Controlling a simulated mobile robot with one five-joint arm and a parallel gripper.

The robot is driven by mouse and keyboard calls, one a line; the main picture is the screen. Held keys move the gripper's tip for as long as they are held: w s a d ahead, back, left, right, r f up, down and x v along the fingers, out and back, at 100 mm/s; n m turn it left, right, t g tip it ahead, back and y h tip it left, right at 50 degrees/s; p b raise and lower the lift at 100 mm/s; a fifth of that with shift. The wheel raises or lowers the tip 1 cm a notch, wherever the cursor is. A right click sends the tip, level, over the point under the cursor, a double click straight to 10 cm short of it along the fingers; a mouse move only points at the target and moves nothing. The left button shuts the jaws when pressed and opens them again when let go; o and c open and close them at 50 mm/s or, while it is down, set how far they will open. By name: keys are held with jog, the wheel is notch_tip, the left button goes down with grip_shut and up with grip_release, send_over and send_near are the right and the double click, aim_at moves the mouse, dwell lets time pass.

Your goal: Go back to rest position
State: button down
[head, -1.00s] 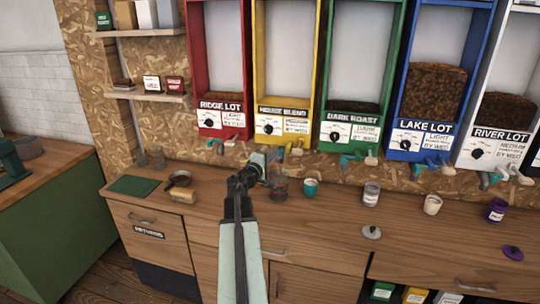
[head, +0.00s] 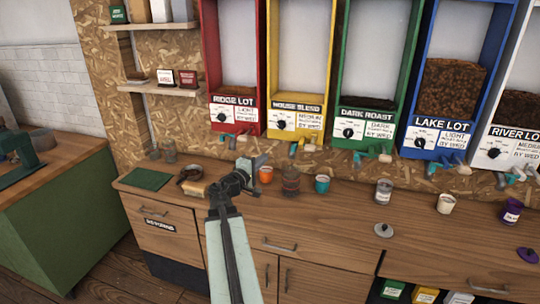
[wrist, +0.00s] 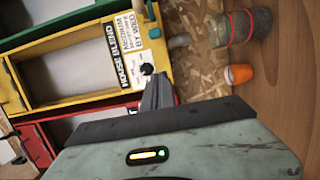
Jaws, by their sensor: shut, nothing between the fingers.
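My gripper (head: 256,162) is held above the wooden counter (head: 335,215), just left of an orange cup (head: 265,174) in the head view. Its jaws are shut and empty. In the wrist view the shut fingers (wrist: 157,85) point toward the yellow House Blend dispenser (wrist: 75,65). The orange cup also shows at the right of the wrist view (wrist: 238,74), apart from the fingers. My arm rises from the lower middle of the head view.
Dispensers line the wall, including red Ridge Lot (head: 233,110), green Dark Roast (head: 362,125) and blue Lake Lot (head: 437,140). A dark banded jar (head: 290,180), a teal cup (head: 322,184) and a grey jar (head: 383,191) stand on the counter. A green mat (head: 147,179) lies at left.

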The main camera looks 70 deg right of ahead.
jog(key=shift+w+a, duration=0.1)
jog(key=shift+a, duration=0.3)
jog(key=w+a+n+t, duration=0.35)
jog(key=w+a, duration=0.55)
jog(key=w, duration=0.5)
jog(key=w+a+f+t+y, duration=0.2)
jog(key=w+a+f, duration=0.1)
jog(key=w+a, duration=0.45)
jog(key=w+a+f+t+y, duration=0.25)
jog(key=w+a, duration=0.35)
jog(key=a, duration=0.3)
jog(key=w+a+f+y, duration=0.3)
jog(key=a+f, duration=0.4)
jog(key=a, duration=0.6)
jog(key=s+a+f+g+y, duration=0.2)
jog(key=s+a+f+y, duration=0.1)
jog(key=a, duration=0.6)
jog(key=s+a+f+m+g+y, duration=0.1)
jog(key=s+a+f+g+y, duration=0.1)
jog(key=a, duration=0.7)
jog(key=s+a+f+m+g+y, duration=0.1)
jog(key=s+a+f+y, duration=0.3)
jog(key=a, duration=0.5)
notch_tip(320, 180, down, 2)
jog(key=shift+f+g+y, duration=0.15)
jog(key=shift+g+y, duration=0.25)
jog(key=shift+y, duration=0.25)
